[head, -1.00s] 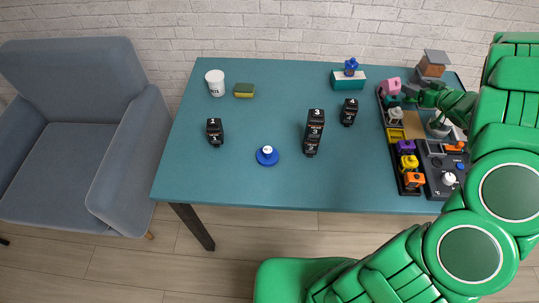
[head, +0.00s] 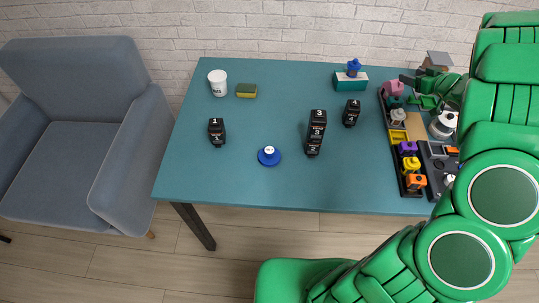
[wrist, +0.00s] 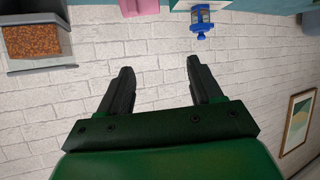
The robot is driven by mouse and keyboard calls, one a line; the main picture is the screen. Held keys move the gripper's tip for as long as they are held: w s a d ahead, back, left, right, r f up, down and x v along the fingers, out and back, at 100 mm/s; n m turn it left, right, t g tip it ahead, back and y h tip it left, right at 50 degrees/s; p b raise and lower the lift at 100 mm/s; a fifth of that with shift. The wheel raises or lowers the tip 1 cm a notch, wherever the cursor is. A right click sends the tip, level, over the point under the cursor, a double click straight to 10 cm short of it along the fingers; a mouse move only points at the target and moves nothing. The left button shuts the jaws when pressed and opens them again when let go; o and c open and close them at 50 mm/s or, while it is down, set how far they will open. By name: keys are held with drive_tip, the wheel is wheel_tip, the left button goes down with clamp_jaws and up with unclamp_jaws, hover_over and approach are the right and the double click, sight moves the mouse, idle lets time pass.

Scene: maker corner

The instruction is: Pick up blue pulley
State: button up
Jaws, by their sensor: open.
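A small blue piece (head: 353,67), which looks like the blue pulley, stands on a teal and white box (head: 350,83) at the back of the table. The blue piece (wrist: 202,21) also shows at the top of the wrist view, right of centre and beyond the fingers. My gripper (wrist: 158,72) is open, with nothing between its two dark fingers. In the head view my gripper (head: 414,90) is over the table's right back part, to the right of the box and apart from it. My arm partly hides that corner.
A dark tray (head: 397,160) with several coloured pieces lies at the right. A pink piece (head: 392,88) sits near its back end. Black numbered blocks (head: 316,130), a blue disc with a white top (head: 268,157), a white cup (head: 217,83) and a sponge (head: 246,90) stand across the table (head: 235,185).

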drive_tip(key=w+a+f+n+g+h, duration=0.2)
drive_tip(key=a+f+n, duration=0.15)
drive_tip(key=a, duration=0.95)
drive_tip(key=w+a+f+n+g+h, duration=0.2)
drive_tip(key=a+f+n, duration=0.15)
drive_tip(key=a, duration=0.85)
drive_tip(key=s+a+f+n+h, duration=0.1)
drive_tip(key=s+a+n+h, duration=0.15)
drive_tip(key=s+a, duration=0.4)
drive_tip(key=s+a+n+h, duration=0.1)
drive_tip(key=s+a+n, duration=0.2)
drive_tip(key=a, duration=0.7)
drive_tip(key=s+a+r+n+t+h, duration=0.1)
drive_tip(key=s+a+r+n+h, duration=0.35)
drive_tip(key=s, duration=0.75)
drive_tip(key=s+a+r+n+h, duration=0.2)
drive_tip(key=s+a+r+n, duration=0.4)
drive_tip(key=s, duration=0.6)
drive_tip(key=m, duration=0.1)
approach(266, 152)
drive_tip(key=shift+w+d+f, duration=0.15)
drive_tip(key=shift+w+d, duration=0.15)
drive_tip(key=shift+d, duration=0.3)
drive_tip(key=shift+x, duration=3.9)
drive_tip(key=shift+a+f, duration=0.1)
drive_tip(key=shift+a, duration=0.05)
